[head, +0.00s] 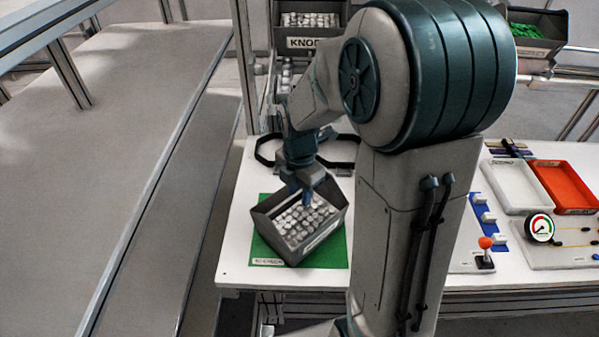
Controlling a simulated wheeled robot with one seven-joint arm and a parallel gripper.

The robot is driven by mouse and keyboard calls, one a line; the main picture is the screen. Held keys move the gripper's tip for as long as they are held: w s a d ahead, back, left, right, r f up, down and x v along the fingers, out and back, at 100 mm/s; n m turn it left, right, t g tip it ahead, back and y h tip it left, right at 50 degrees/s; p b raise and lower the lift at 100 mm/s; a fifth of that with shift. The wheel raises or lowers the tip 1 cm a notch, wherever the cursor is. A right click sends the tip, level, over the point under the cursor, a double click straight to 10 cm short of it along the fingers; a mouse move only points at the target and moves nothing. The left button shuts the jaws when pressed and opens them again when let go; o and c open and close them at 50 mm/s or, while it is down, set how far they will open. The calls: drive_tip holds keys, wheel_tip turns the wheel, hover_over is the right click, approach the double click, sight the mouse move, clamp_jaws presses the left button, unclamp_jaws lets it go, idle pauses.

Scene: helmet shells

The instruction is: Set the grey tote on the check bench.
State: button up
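The dark grey tote (270,232) is full of silvery round parts and has a pale label on its front wall. It is over the green mat (330,262) on the white bench (235,235), turned at an angle to the mat. Whether it rests flat on the mat or is held slightly above, I cannot tell. My gripper (304,196) points down at the tote's far side, with its fingers at or just inside the far wall. The fingertips are small and partly hidden, so their opening and any hold on the wall are unclear.
A white tray (515,187), an orange tray (566,186), a round gauge (540,228) and a red-knobbed lever (485,250) are on the right of the bench. A labelled bin (310,20) stands behind. A long grey surface (90,180) lies left. My arm hides the bench's middle.

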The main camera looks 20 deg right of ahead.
wheel_tip(320, 180, up, 8)
drive_tip(key=shift+f, duration=0.1)
drive_tip(key=shift+r, duration=0.3)
drive_tip(key=shift+s+r+m, duration=0.15)
drive_tip(key=shift+s+m, duration=0.05)
drive_tip(key=shift+m, duration=0.1)
drive_tip(key=s+r+m+t, duration=0.1)
drive_tip(key=s+m+t, duration=0.2)
drive_tip(key=s+m, duration=1.1)
drive_tip(key=m, duration=0.8)
drive_tip(key=shift+r+m, duration=0.3)
drive_tip(key=shift+m, duration=0.1)
